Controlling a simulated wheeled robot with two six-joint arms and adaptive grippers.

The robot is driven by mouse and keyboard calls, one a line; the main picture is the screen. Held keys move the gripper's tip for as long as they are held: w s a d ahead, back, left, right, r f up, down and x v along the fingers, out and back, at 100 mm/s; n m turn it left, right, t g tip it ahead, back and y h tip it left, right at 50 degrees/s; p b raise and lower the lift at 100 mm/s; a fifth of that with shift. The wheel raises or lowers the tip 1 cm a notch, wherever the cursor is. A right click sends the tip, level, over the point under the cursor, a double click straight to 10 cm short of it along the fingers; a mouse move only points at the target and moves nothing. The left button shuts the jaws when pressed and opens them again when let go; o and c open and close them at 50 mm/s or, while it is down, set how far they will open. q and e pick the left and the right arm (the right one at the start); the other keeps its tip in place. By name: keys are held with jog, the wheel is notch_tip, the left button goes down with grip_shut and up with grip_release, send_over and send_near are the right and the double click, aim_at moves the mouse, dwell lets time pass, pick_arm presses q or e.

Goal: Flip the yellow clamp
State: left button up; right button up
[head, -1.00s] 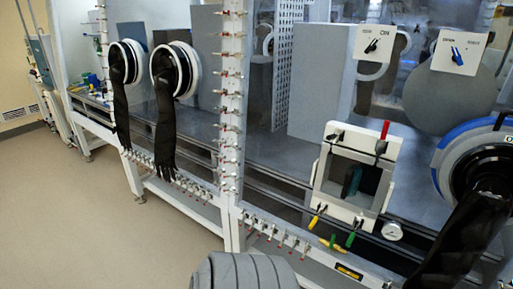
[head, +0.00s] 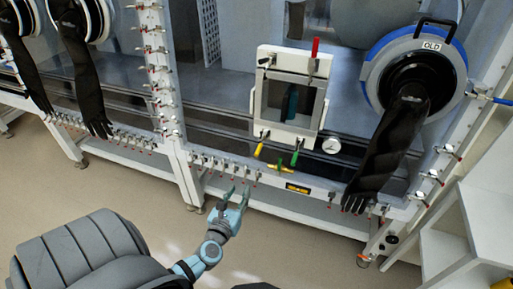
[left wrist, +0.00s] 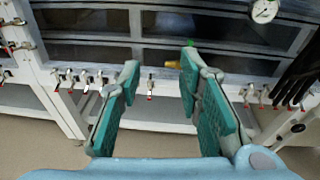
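The yellow clamp (head: 260,149) is at the lower left corner of the white-framed square door (head: 258,98) in the head view. Its handle hangs down and tilts a little left. A green-handled clamp (head: 295,157) hangs at the lower right corner, and a red-handled clamp (head: 315,48) points up at the top right. My left gripper (head: 237,194) is open and empty, below and left of the yellow clamp, apart from it. In the left wrist view its open fingers (left wrist: 160,76) face the lower glovebox front; I cannot make out the yellow clamp there. My right gripper is not in view.
A small yellow valve handle (head: 284,169) sits below the door; it seems to show in the left wrist view (left wrist: 172,64). A gauge (head: 331,146) is right of it. A black glove (head: 390,145) hangs at right. Small clamps line the lower edge. A white shelf (head: 490,200) stands at far right.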

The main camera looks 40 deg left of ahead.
aim_at(261, 146)
pick_arm(q)
notch_tip(261, 146, up, 6)
jog(key=w+m+t, duration=0.2)
jog(key=m, duration=0.2)
jog(key=shift+n, duration=0.3)
jog(key=x, duration=0.4)
jog(key=b+x, duration=0.1)
jog(key=x, duration=0.8)
jog(key=shift+w+d+f+b, duration=0.1)
jog(key=shift+d+f+b, duration=0.25)
jog(key=shift+d, duration=0.1)
jog(key=shift+w+a+r, duration=0.1)
jog(key=shift+w+r, duration=0.05)
jog(key=shift+w, duration=0.1)
grip_shut()
